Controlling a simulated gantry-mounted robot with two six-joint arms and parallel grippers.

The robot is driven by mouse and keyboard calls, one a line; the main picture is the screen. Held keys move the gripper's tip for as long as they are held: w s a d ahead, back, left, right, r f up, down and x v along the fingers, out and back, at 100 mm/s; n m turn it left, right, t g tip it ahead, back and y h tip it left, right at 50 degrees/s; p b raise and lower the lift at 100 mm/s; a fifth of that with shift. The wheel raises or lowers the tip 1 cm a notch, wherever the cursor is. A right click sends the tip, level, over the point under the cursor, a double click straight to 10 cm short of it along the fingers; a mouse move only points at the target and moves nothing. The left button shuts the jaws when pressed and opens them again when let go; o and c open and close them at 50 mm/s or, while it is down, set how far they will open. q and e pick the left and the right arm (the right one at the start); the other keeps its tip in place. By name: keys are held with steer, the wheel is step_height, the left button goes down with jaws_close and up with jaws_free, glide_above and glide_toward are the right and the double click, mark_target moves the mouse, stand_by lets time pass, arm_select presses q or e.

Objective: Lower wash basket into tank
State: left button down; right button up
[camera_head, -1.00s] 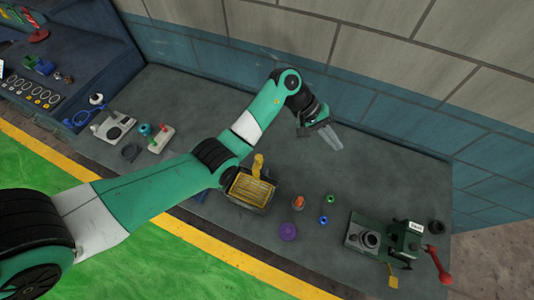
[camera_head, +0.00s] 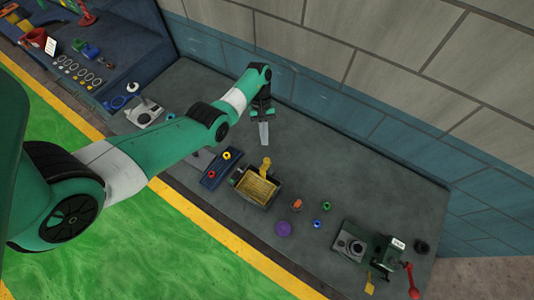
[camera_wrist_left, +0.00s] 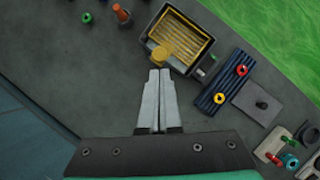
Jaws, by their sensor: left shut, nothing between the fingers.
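The yellow wash basket (camera_head: 258,189) shows inside the rim of a dark rectangular tank (camera_head: 243,197) on the bench; how deep it sits, I cannot tell. A yellow tab (camera_head: 266,163) stands up at its wall-side edge. The basket also shows in the left wrist view (camera_wrist_left: 184,38), with the yellow tab (camera_wrist_left: 158,55) nearest my fingers. My left gripper (camera_head: 264,145) is shut and empty, with its fingertips pointing toward the tab; I cannot tell the height gap. Its closed fingers show in the wrist view (camera_wrist_left: 160,82). My right gripper is not in view.
A blue ribbed tray (camera_head: 218,170) with a red and a yellow ring lies left of the tank. An orange-tipped part (camera_head: 297,205), a purple disc (camera_head: 284,228) and small rings lie right. A green machine with red handle (camera_head: 412,280) stands far right. Bench by the wall is clear.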

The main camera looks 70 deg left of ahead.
arm_select(q)
steer(key=shift+f, duration=0.1)
steer(key=shift+b+x, duration=1.15)
steer(key=shift+x, duration=2.25)
steer(key=shift+f, duration=0.1)
step_height(320, 180, down, 5)
steer(key=b, duration=0.4)
steer(key=shift+b, duration=0.35)
steer(key=shift+r, duration=0.35)
steer(key=a+b, duration=0.2)
steer(key=b, duration=0.1)
steer(key=p, duration=0.1)
glide_toward(266, 159)
steer(key=a, duration=0.3)
steer(key=w+a, duration=0.1)
steer(key=shift+w+a+r, duration=0.1)
steer(key=shift+a+r, duration=0.15)
